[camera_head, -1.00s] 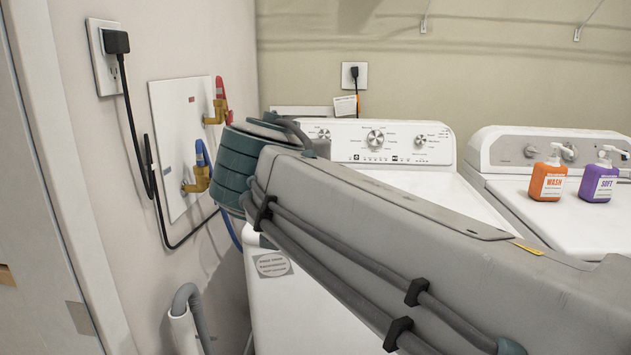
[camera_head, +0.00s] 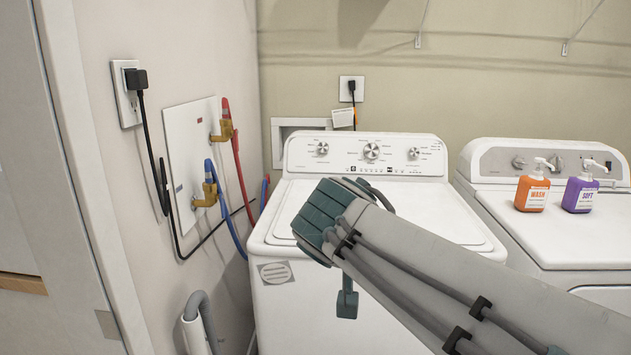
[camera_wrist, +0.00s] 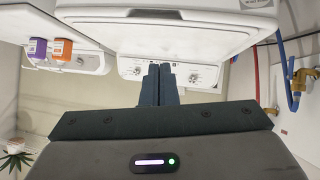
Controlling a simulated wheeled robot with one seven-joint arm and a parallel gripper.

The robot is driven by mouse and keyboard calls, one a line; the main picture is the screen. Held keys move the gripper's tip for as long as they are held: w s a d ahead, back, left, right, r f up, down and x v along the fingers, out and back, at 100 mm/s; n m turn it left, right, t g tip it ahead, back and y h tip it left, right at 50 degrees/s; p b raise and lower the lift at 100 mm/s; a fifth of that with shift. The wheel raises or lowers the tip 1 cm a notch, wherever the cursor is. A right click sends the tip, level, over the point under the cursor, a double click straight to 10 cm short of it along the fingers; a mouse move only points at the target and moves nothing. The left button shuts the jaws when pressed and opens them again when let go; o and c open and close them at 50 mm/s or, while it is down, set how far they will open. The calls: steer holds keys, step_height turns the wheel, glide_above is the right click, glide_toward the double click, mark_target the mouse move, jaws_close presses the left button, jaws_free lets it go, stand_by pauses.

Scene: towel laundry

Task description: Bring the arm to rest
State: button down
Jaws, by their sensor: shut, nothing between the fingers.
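My arm reaches across the head view from the lower right, with its dark teal joint in front of the left washer. A small dark teal part that looks like the end of my gripper (camera_head: 347,303) hangs below that joint, in front of the washer's front face. In the wrist view my gripper (camera_wrist: 158,72) shows its two dark fingers side by side, pressed together with nothing between them. The wrist picture is upside down. The rest of the gripper is hidden behind my arm in the head view.
The left washer (camera_head: 285,215) has its lid closed. The right machine (camera_head: 510,225) holds an orange WASH bottle (camera_head: 532,194) and a purple SOFT bottle (camera_head: 579,195). Hoses and valves (camera_head: 212,188) are on the left wall. A grey drain hose (camera_head: 195,310) stands at lower left.

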steer(key=s+d+f+g+y+p, duration=0.1)
steer(key=s+d+f+g+p, duration=0.3)
steer(key=s, duration=0.3)
steer(key=s+d+f+g+y+p, duration=0.2)
steer(key=s+d+f+g+p, duration=0.1)
steer(key=s+p, duration=0.4)
steer(key=shift+s+d+f+g, duration=0.4)
steer(key=shift+d+f, duration=0.1)
steer(key=shift+d, duration=0.05)
